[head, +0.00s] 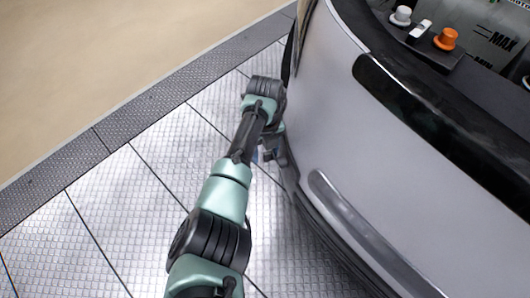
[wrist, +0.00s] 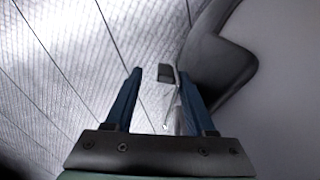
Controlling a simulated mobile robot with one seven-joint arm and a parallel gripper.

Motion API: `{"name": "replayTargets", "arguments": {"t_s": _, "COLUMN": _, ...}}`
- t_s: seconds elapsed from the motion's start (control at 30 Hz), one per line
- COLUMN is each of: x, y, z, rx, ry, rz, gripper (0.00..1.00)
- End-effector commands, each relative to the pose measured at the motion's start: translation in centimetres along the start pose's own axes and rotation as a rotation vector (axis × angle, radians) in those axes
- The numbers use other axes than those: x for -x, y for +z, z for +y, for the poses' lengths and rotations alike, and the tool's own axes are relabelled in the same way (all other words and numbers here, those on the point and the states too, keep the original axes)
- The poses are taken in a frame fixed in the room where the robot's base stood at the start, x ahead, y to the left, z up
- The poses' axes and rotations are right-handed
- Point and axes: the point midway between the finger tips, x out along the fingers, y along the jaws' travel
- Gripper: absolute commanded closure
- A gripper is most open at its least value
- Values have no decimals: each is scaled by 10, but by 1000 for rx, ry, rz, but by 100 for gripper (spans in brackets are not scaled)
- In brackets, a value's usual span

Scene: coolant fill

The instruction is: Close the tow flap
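My gripper (head: 268,152) is low beside the left end of the silver car's front bumper. In the wrist view my gripper (wrist: 159,76) has its two blue fingers apart, with a gap between them. A small dark piece with a pale edge (wrist: 166,73) shows between the fingertips, nearer the right finger, with a thin pale strip running down from it. It may be the tow flap seen nearly edge-on, but I cannot tell for sure, nor whether a finger touches it. In the head view my arm and the bumper's curve hide most of this spot.
The car's silver bumper (head: 345,130) fills the right side, with a dark lower trim (wrist: 217,68) close to the right finger. The open engine bay with an orange cap (head: 446,39) is at upper right. Metal-plate floor (head: 110,220) to the left is clear.

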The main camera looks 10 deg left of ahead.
Motion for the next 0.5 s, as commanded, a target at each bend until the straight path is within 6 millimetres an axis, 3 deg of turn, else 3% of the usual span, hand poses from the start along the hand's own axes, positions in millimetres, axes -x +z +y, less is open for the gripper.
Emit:
{"name": "replayTargets", "arguments": {"t_s": 0.03, "x": 15, "y": 1, "z": 0, "rx": 1, "ry": -2, "rz": -2, "gripper": 45}}
{"name": "replayTargets", "arguments": {"t_s": 0.3, "x": 75, "y": 0, "z": 0, "rx": -1, "ry": -1, "rz": -2, "gripper": 45}}
{"name": "replayTargets", "arguments": {"t_s": 0.5, "x": 105, "y": 0, "z": 0, "rx": 1, "ry": 0, "rz": 1, "gripper": 45}}
